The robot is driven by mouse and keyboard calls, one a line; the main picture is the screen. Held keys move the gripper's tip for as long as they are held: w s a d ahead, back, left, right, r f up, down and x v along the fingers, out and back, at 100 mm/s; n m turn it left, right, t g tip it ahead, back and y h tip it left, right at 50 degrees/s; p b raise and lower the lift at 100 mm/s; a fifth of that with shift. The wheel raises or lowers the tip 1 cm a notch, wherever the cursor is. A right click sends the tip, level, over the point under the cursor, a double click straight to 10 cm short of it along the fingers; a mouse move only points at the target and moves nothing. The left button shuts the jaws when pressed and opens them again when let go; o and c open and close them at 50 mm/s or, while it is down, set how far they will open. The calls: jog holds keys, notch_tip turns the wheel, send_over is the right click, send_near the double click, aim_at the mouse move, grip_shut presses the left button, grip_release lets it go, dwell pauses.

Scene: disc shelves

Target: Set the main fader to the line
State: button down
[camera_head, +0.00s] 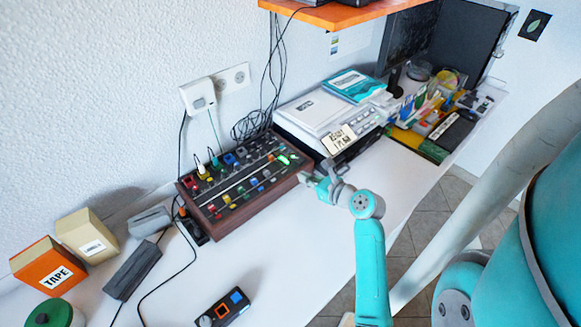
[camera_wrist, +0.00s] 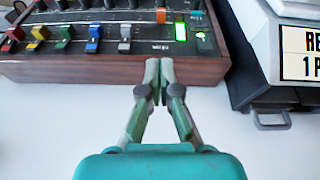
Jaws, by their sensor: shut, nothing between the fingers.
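The mixer (camera_head: 228,190) is a dark panel with a brown wooden frame, standing on the white table. In the wrist view its front wooden edge (camera_wrist: 60,70) faces me. Coloured fader caps line its lower left part, among them a red one (camera_wrist: 15,33), a blue one (camera_wrist: 93,32) and a grey one (camera_wrist: 125,32). A bright green lit strip (camera_wrist: 181,31) is near its right end. I cannot tell which fader is the main one, nor see the line. My gripper (camera_wrist: 159,68) is shut and empty at the front edge, right of the grey cap; it also shows in the head view (camera_head: 316,178).
A grey device with papers (camera_head: 318,112) and a label card (camera_head: 338,139) stands right of the mixer. Boxes, one marked TAPE (camera_head: 48,270), and cables are on the left. An orange shelf (camera_head: 345,14) hangs above. The table in front of the mixer (camera_head: 285,240) is mostly clear.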

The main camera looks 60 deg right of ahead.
aim_at(266, 156)
jog(key=w+n+g+y, duration=0.1)
jog(key=w+n, duration=0.2)
jog(key=n, duration=0.3)
jog(key=w+d+n+g+y, duration=0.1)
jog(key=w+n+g, duration=0.1)
jog(key=n, duration=0.4)
jog(key=w+d+n+g, duration=0.1)
jog(key=w+n, duration=0.3)
jog(key=n, duration=0.1)
jog(key=shift+d+n+g+y, duration=0.2)
jog(key=shift+n+g+y, duration=0.1)
jog(key=shift+n+y, duration=0.1)
jog(key=w+r+n+g, duration=0.1)
jog(key=n, duration=0.2)
jog(key=w+r+n+g, duration=0.1)
jog(key=n, duration=0.2)
jog(key=w+d+r+n+g, duration=0.1)
jog(key=n, duration=0.2)
jog(key=shift+w+d, duration=0.1)
jog(key=shift+w, duration=0.3)
notch_tip(266, 156, up, 5)
jog(key=w+n+g, duration=0.2)
jog(key=n+g, duration=0.1)
jog(key=n, duration=0.5)
jog(key=x, duration=1)
jog(key=shift+w+d, duration=0.15)
jog(key=shift+w, duration=0.15)
jog(key=shift+s, duration=0.1)
